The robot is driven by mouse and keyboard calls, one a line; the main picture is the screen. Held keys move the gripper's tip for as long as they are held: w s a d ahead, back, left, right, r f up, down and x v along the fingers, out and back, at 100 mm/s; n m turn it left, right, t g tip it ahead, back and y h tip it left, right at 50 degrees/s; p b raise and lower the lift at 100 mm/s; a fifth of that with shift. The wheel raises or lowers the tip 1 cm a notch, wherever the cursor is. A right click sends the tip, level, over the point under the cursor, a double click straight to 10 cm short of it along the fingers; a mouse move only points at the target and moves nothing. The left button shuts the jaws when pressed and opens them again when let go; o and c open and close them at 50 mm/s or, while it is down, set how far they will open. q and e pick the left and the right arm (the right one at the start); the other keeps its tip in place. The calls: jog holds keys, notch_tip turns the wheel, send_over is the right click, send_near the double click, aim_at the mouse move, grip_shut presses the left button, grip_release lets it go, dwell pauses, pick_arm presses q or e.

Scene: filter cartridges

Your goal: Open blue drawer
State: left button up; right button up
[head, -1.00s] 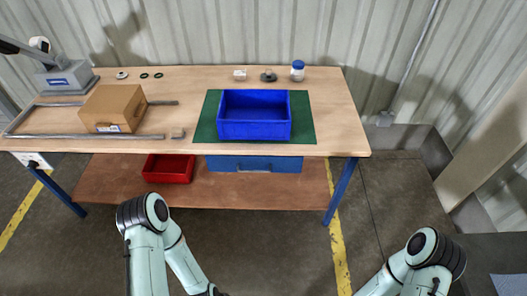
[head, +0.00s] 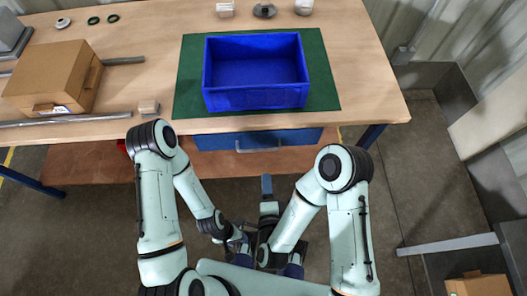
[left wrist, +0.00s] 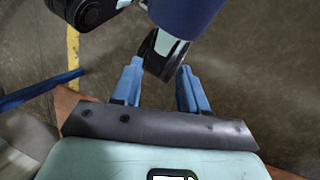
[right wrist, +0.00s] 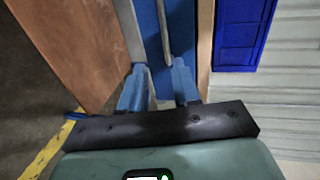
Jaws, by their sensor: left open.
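The blue drawer (head: 301,140) sits closed under the front edge of the table, with a grey bar handle (head: 258,150) on its front. My right gripper (head: 267,180) points at the drawer front, a short way from the handle. In the right wrist view its two fingers (right wrist: 160,85) are apart, with the handle (right wrist: 163,35) beyond and roughly in line with the gap, not gripped. My left gripper (head: 243,250) is low near my body, close to my right wrist. In the left wrist view its fingers (left wrist: 158,85) are apart, with part of my arm ahead of them.
A blue bin (head: 255,97) stands on a green mat (head: 190,85) on the table (head: 375,85) above the drawer. A cardboard box (head: 55,75) and metal bars lie at the left. A lower shelf (head: 85,163) runs beneath. A red bin is mostly hidden behind my left elbow.

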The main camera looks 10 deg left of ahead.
jog(key=b, duration=1)
send_near(264, 150)
jog(key=w+f, duration=0.1)
jog(key=w, duration=0.1)
pick_arm(q)
jog(key=w+a+f+t+y+b, duration=0.1)
jog(key=w+a+f+t, duration=0.2)
jog(key=w+f, duration=0.7)
jog(key=shift+w+a+f+n+t, duration=0.3)
jog(key=shift+w+a+f+t, duration=0.1)
jog(key=shift+a+f, duration=0.25)
pick_arm(e)
jog(key=shift+a+x, duration=0.15)
jog(key=shift+x, duration=1.9)
jog(key=shift+a+x, duration=0.15)
jog(key=shift+x, duration=1.9)
grip_shut()
